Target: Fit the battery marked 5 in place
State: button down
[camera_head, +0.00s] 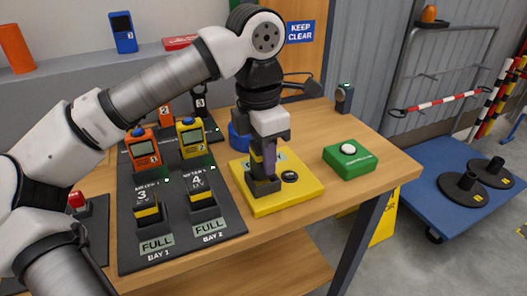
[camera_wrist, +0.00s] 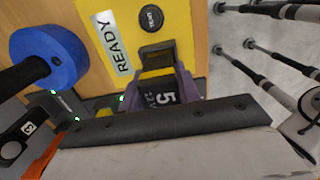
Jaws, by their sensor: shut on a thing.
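The battery marked 5 shows in the wrist view (camera_wrist: 165,95), dark with a yellow band and a white 5. My gripper (camera_wrist: 160,90), with purple fingers, is shut on it; in the head view my gripper (camera_head: 266,160) points down over the yellow plate (camera_head: 305,187). The plate carries a black socket (camera_head: 264,187), a round dark button and a READY label, which the wrist view shows clearly (camera_wrist: 112,45). The battery is upright at the socket, its lower end at or in it. I cannot tell how deep it sits. My fingers hide much of the battery in the head view.
A black panel (camera_head: 180,253) at left holds batteries 3 and 4 in bays marked FULL, with orange and yellow devices behind. A green box (camera_head: 350,160) with a white button stands right of the plate. A blue round thing (camera_head: 239,136) is close behind my gripper.

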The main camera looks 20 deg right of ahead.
jog(key=shift+f+b, duration=1)
jog(key=shift+f, duration=0.25)
dwell(0.5)
jog(key=c, duration=0.9)
grip_release()
jog(key=shift+f, duration=0.1)
jog(key=shift+s, duration=0.1)
jog(key=shift+c, duration=0.8)
